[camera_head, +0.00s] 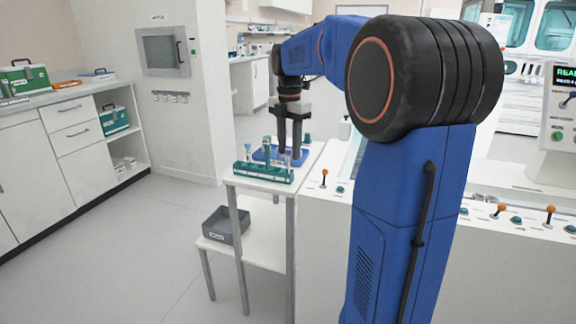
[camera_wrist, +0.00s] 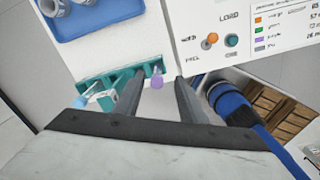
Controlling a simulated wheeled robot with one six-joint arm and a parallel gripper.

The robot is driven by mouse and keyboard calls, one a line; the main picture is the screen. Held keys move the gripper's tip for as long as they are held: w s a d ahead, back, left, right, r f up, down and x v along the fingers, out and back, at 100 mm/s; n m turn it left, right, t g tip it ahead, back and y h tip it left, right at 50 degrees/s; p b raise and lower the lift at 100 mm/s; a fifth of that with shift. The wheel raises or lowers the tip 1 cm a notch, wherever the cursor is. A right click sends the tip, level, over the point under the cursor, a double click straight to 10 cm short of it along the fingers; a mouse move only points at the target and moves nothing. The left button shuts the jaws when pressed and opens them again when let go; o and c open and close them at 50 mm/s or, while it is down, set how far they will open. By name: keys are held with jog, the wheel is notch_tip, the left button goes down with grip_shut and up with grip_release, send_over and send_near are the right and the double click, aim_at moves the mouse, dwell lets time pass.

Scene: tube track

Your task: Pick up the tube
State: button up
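A green tube rack (camera_head: 262,173) stands on a small white table in the head view. It holds upright tubes, including a blue-capped tube (camera_head: 248,149) at the left, a teal-topped tube (camera_head: 266,147) in the middle and a purple-capped tube (camera_head: 288,156) at the right. My gripper (camera_head: 290,150) points down over the right end of the rack. In the wrist view my gripper (camera_wrist: 161,82) is open, with the purple cap (camera_wrist: 157,79) showing between its fingers, apart from both. The rack (camera_wrist: 99,82) is partly hidden behind the left finger.
A blue tray (camera_head: 262,155) lies behind the rack; in the wrist view the tray (camera_wrist: 100,17) holds pale round parts. A control panel with an orange-knobbed lever (camera_wrist: 210,40) stands close beside the table. A grey bin (camera_head: 222,225) sits on the lower shelf.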

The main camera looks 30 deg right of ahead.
aim_at(288, 165)
jog(key=shift+w+f, duration=0.15)
jog(key=shift+f, duration=1.15)
jog(key=shift+w+f, duration=0.1)
jog(key=shift+f, duration=1.15)
jog(key=c, duration=0.9)
notch_tip(288, 165, up, 10)
jog(key=shift+f, duration=0.1)
jog(key=shift+f, duration=4.6)
